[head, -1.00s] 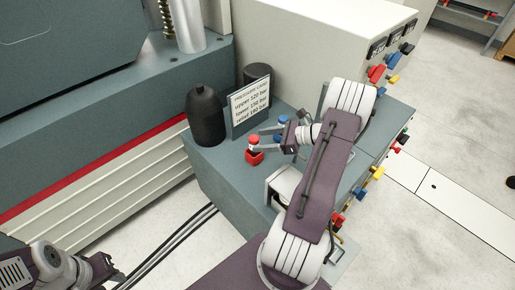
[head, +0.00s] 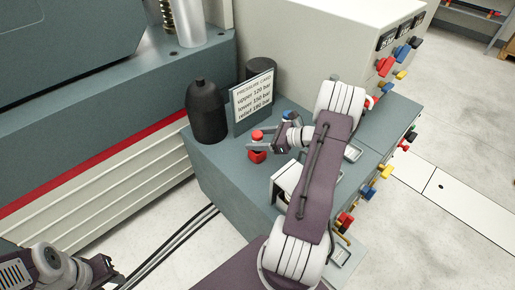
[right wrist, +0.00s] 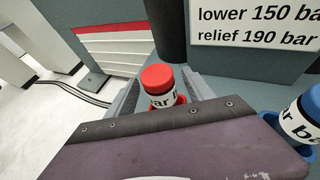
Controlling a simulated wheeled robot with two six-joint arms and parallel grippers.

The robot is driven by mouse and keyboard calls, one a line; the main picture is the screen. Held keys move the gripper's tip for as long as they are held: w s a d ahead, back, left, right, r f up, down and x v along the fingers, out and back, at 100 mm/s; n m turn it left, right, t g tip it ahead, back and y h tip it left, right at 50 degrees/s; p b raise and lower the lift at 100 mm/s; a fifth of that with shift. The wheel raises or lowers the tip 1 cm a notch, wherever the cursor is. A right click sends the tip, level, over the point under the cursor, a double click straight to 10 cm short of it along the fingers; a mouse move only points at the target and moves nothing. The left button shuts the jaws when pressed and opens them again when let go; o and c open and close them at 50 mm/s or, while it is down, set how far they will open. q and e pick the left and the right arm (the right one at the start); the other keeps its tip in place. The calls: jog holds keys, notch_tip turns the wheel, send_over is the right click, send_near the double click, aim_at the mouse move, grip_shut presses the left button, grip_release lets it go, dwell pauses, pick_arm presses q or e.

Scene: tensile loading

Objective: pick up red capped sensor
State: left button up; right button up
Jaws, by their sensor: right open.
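The red capped sensor (head: 258,135) stands upright in a red holder (head: 257,156) on the grey cabinet top, in front of the pressure card. It also shows in the right wrist view (right wrist: 158,77), with a white lettered body under the red cap. My right gripper (head: 259,146) is open, with one finger on each side of the sensor. The lower part of the sensor is hidden behind the gripper body in the wrist view. My left gripper (head: 108,272) is at the lower left, away from the cabinet, and its jaws are not clear.
A blue capped sensor (right wrist: 305,115) in a blue holder stands beside the right gripper. The pressure card (head: 252,101) and a dark bottle-shaped vessel (head: 207,112) stand close behind. A white bracket-like block (head: 287,181) sits nearer the front edge.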

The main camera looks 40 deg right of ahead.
jog(key=x, duration=0.3)
jog(key=shift+f, duration=0.2)
jog(key=shift+r, duration=0.1)
grip_shut()
